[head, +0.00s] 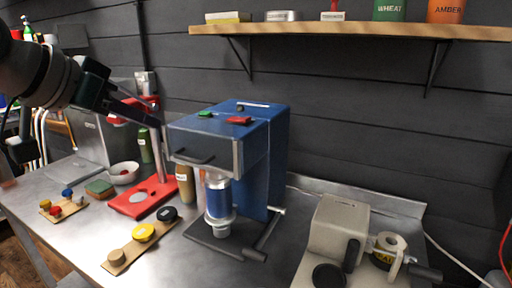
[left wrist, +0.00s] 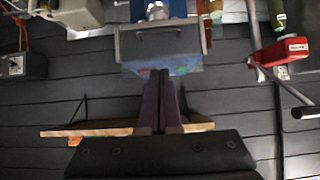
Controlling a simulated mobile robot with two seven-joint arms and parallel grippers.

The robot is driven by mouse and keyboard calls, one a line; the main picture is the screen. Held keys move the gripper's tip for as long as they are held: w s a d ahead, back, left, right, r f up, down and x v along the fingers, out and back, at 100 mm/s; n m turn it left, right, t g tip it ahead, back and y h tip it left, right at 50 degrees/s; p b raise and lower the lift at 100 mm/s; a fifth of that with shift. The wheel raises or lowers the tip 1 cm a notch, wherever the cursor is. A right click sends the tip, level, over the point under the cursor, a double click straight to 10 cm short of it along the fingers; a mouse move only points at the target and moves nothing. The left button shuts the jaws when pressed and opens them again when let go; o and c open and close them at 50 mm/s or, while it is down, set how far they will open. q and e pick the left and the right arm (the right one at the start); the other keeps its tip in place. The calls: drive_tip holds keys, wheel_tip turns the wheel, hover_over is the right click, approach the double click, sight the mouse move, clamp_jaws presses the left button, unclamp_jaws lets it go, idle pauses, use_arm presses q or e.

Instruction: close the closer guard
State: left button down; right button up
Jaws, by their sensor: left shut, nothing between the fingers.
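The blue closer (head: 262,150) stands on the bench against the dark wall, with a green and a red button on top. Its grey-framed guard (head: 237,157) is at the upper front, with a dark bar handle (head: 195,159). The guard also shows in the left wrist view (left wrist: 190,46). The guard sits above a blue can (head: 218,198), which is uncovered on its pedestal. My left gripper (head: 158,122) is shut and empty, close to the guard's upper left edge. In the wrist view its fingertips are just by the guard's edge; contact cannot be told. My right gripper is not in view.
A red press (head: 139,204) with an upright post stands left of the closer. A board with caps (head: 143,232) lies in front. A cream label machine (head: 336,228) stands at right. A wooden shelf (head: 355,29) runs along the wall above.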

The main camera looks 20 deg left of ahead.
use_arm(q)
drive_tip(key=w+f, duration=0.6)
drive_tip(key=f, duration=0.2)
drive_tip(key=shift+w+d+p, duration=0.15)
drive_tip(key=shift+d+p, duration=0.1)
drive_tip(key=shift+p, duration=0.15)
wheel_tip(320, 180, down, 12)
drive_tip(key=b, duration=0.9)
